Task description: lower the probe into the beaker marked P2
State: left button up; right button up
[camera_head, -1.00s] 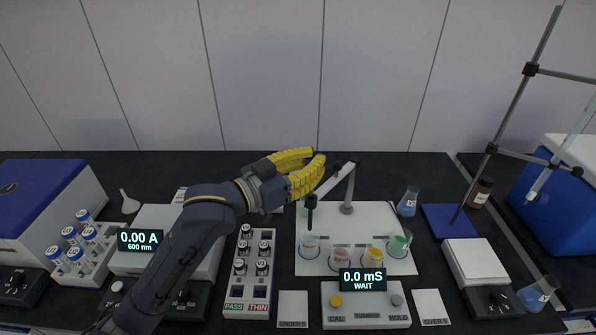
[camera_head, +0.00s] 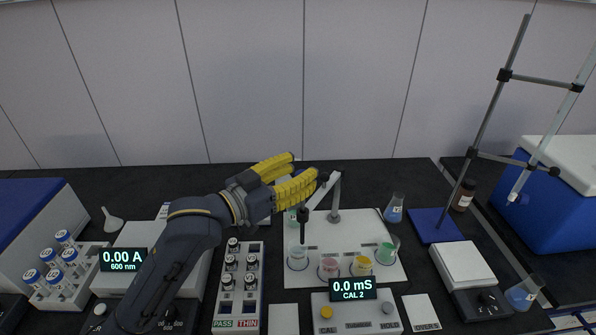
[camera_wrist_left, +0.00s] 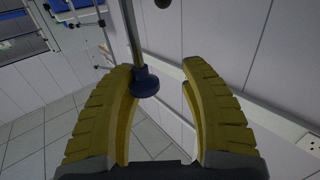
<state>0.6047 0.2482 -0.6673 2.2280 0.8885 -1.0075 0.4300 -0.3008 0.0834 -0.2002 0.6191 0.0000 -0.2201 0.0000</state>
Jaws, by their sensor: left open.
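The probe (camera_head: 304,226) is a dark, slim body hanging upright from the grey jointed arm (camera_head: 325,190) of the meter stand. It hangs at the clear, bluish beaker (camera_head: 297,260), leftmost in the front row; I cannot tell whether its tip is inside. Pink (camera_head: 328,269), yellow (camera_head: 362,266) and green (camera_head: 386,254) beakers stand to its right. I cannot read which is P2. My left gripper (camera_head: 304,167), yellow-fingered, is open above the probe. In the wrist view, a blue knob (camera_wrist_left: 145,83) on a metal rod lies between the fingers, close to the left one. My right gripper is out of view.
The conductivity meter (camera_head: 353,288) reads 0.0 mS, CAL 2, in front of the white plate (camera_head: 355,228). A vial rack (camera_head: 223,300) stands left of the plate. A flask (camera_head: 394,208) and a tall stand (camera_head: 487,110) are to the right.

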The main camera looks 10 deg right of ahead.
pick_arm(q)
jog(key=shift+s+r+h, duration=0.3)
jog(key=shift+r, duration=0.35)
jog(key=f+v, duration=0.1)
jog(key=v, duration=1)
jog(key=shift+a, duration=0.4)
